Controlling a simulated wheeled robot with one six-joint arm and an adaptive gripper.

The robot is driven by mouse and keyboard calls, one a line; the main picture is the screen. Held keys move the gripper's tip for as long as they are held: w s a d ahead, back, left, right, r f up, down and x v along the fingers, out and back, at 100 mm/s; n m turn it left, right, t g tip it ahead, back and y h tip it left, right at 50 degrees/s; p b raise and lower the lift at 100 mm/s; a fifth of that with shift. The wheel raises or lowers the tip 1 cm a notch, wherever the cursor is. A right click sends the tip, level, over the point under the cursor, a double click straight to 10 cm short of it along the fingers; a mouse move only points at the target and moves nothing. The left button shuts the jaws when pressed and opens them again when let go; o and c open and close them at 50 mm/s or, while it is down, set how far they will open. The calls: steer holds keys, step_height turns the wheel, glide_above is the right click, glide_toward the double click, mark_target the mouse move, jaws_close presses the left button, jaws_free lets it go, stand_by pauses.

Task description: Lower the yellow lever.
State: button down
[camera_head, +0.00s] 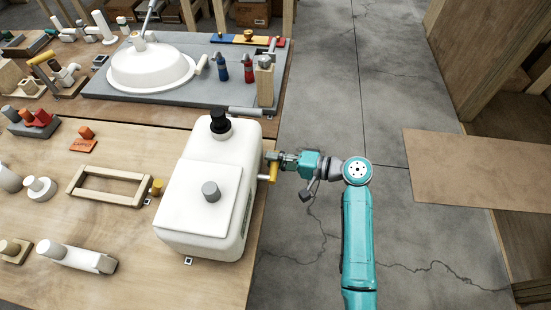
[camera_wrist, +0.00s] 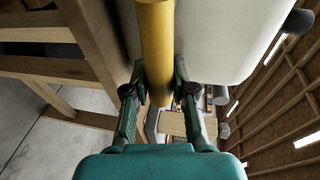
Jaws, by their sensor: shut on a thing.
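The yellow lever (camera_head: 273,173) is on the right side of the white heater tank (camera_head: 240,228) in the head view. My gripper (camera_head: 276,158) reaches it from the right. In the wrist view the yellow lever (camera_wrist: 157,45) runs from the top edge down between the two fingers of my gripper (camera_wrist: 160,92). The gripper is shut on the lever near its end. The white tank (camera_wrist: 225,35) is close beside it there. The lever's pivot is hidden in both views.
The tank stands at the right edge of a wooden workbench (camera_head: 130,275). A wooden frame (camera_head: 105,199) and several small fittings lie left of it. A grey board with a white basin (camera_head: 150,68) is behind. Open concrete floor (camera_head: 330,105) lies to the right.

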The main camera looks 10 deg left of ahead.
steer(key=shift+f, duration=0.1)
steer(key=c, duration=0.9)
jaws_free()
steer(key=shift+d, duration=0.15)
steer(key=v, duration=1.1)
steer(key=shift+s+d, duration=0.1)
steer(key=shift+d, duration=0.25)
